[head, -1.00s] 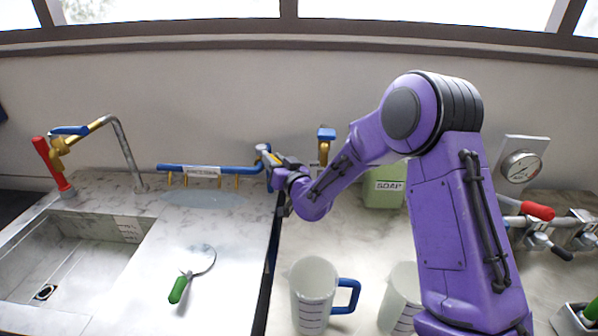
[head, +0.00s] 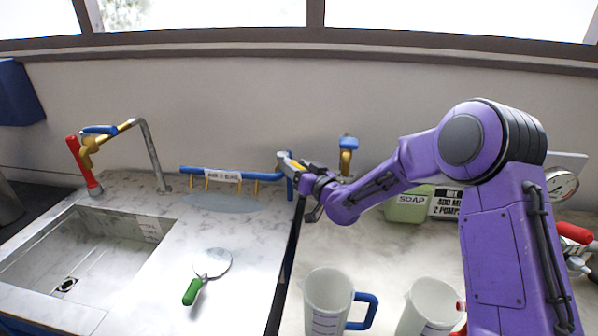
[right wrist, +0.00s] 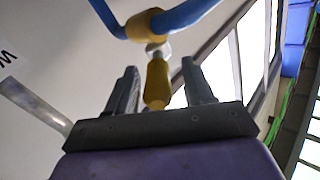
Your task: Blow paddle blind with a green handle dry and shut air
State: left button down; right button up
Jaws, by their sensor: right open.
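The paddle blind, a pale round disc (head: 213,263) with a green handle (head: 193,291), lies flat on the marble counter right of the sink. Behind it a blue air pipe (head: 222,174) with several brass nozzles and a label runs above the counter. My right gripper (head: 292,163) is at the right end of this pipe. In the right wrist view its two fingers (right wrist: 160,88) stand apart, with a yellow valve handle (right wrist: 157,82) between them, below a brass fitting on blue pipe (right wrist: 145,23). I cannot tell whether the fingers touch the handle. My left gripper is out of view.
A sink (head: 75,262) with a red-and-blue tap (head: 88,160) is on the left. A blue-handled jug (head: 328,302), a second jug (head: 430,306) and a green soap box (head: 408,207) stand on the right. The counter around the paddle is clear.

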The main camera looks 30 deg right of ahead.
jog(key=s+d+b, duration=0.1)
jog(key=s+b, duration=0.1)
jog(key=s, duration=0.8)
jog(key=shift+d+b, duration=0.15)
jog(key=shift+b, duration=0.25)
